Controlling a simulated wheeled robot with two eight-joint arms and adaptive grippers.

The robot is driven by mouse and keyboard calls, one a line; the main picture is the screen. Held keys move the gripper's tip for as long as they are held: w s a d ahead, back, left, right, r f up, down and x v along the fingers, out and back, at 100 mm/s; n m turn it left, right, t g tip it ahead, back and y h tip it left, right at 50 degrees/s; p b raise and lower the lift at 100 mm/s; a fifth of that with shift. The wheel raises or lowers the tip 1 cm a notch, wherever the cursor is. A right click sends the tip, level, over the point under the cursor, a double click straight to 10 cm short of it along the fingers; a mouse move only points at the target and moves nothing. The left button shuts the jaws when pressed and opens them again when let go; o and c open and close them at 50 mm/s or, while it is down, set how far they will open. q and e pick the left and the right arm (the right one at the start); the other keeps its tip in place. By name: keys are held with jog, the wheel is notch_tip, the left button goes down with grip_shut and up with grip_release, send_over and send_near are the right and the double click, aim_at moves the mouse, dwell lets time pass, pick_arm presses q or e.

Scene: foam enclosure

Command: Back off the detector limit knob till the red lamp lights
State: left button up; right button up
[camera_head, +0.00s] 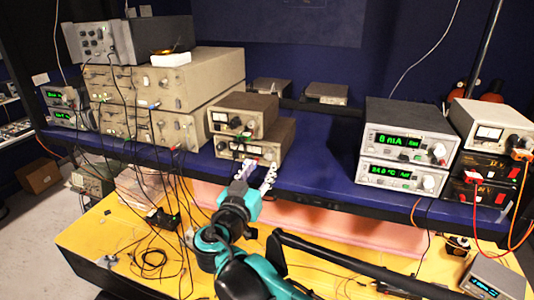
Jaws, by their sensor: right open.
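Two stacked brown meter boxes stand at the middle of the blue shelf, an upper one (243,115) and a lower one (256,142). Both have a dial window and small knobs on the front. The labels are too small to read, so I cannot tell which knob is the detector limit knob. I make out no lit red lamp on them. My right gripper (259,176) is just in front of the lower box, its pale fingers apart and pointing at the front panel. It holds nothing visible; contact with a knob cannot be told. My left gripper is out of view.
Beige rack units (167,95) with hanging black cables stand left. Silver units with green displays (404,143) and a white meter box (494,128) with orange leads stand right. The blue shelf (325,165) is bare between. A yellow bench (110,235) lies below.

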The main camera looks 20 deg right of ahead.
aim_at(268, 157)
jog(key=p+x, duration=0.1)
jog(key=x, duration=0.4)
jog(key=shift+w+d, duration=0.2)
jog(key=shift+w, duration=0.15)
grip_shut()
